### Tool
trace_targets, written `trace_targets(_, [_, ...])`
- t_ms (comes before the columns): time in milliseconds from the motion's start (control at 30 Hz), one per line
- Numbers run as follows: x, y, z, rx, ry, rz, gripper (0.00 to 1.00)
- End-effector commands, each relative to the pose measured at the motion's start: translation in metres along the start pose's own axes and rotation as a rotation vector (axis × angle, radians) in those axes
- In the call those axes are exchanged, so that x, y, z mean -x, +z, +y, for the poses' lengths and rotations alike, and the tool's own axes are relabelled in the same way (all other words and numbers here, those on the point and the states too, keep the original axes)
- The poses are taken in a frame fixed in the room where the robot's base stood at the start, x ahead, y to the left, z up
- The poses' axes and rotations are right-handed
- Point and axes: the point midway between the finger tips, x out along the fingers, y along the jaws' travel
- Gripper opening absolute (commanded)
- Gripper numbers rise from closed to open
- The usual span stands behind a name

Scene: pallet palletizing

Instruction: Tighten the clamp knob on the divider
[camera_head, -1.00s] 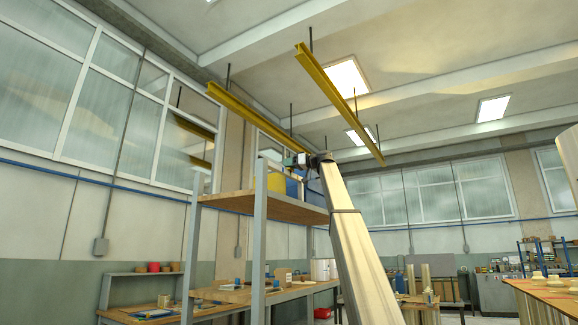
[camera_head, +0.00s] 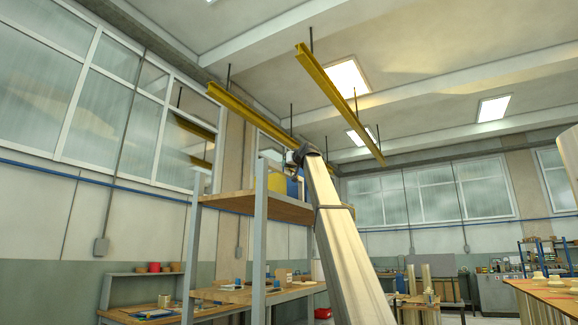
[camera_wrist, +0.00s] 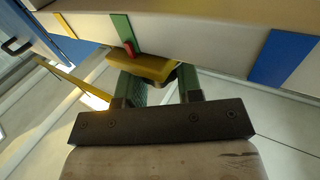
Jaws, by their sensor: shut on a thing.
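In the wrist view the two fingers of my gripper (camera_wrist: 164,86) reach up to a pale rail with coloured panels. A yellow block (camera_wrist: 148,67) sits at the fingertips and partly covers the left finger. A dark part (camera_wrist: 172,77), seemingly the clamp knob, shows under it between the fingers, mostly hidden. My gripper is shut on it. A green strip, seemingly the divider (camera_wrist: 123,30), with a red piece (camera_wrist: 131,47) at its lower end, lies just beyond. In the head view my wrist hides the contact, beside the yellow panel (camera_head: 277,183) on the raised shelf.
A wooden shelf (camera_head: 229,201) on grey posts (camera_head: 260,240) carries the panels. A blue panel (camera_wrist: 283,60) is at the right of the wrist view. Yellow overhead beams (camera_head: 335,98) hang above. Workbenches stand below, and a table (camera_head: 545,292) is at the right.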

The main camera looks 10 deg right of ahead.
Motion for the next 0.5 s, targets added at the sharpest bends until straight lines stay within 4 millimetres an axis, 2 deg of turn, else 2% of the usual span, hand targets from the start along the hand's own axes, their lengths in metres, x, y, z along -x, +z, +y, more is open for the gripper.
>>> trace_targets(500, [-0.0005, 0.0003, -0.0034, 0.0, 0.318, -0.001, 0.1])
